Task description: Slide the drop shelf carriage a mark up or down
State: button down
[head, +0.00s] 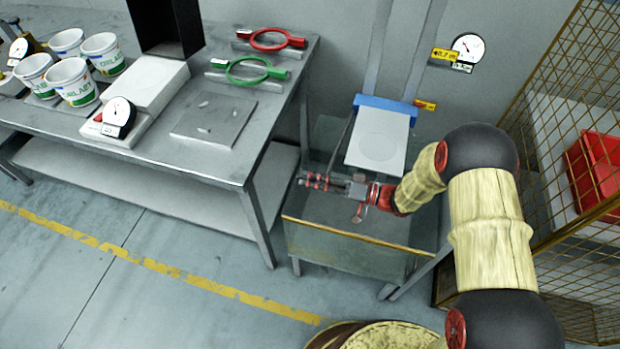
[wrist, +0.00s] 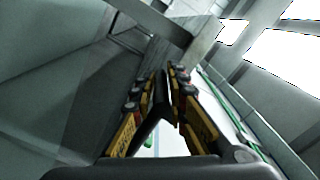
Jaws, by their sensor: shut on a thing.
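The drop shelf carriage has a blue bar (head: 388,108) and a pale shelf plate (head: 380,140) with a faint circle. It sits on two grey vertical rails (head: 378,55) against the wall. A thin dark bar (head: 347,138) slopes down from its left end towards my gripper (head: 318,181). My gripper is low and left of the plate, above the grey-green open bin. In the wrist view my gripper (wrist: 165,95) is shut around a dark bar (wrist: 152,118) between its two fingers. I cannot tell for certain that it is the carriage's bar.
An orange tag (head: 425,105) is right of the carriage; a dial (head: 467,48) hangs above it. The bin (head: 350,255) is below. A steel table (head: 225,165) with tubs, scales and red and green rings stands left. A wire cage (head: 560,110) stands right.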

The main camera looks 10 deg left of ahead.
jog(key=c, duration=1.8)
grip_release()
jog(key=shift+d, duration=0.15)
jog(key=d, duration=0.7)
jog(key=shift+s+d, duration=0.15)
jog(key=shift+s, duration=0.15)
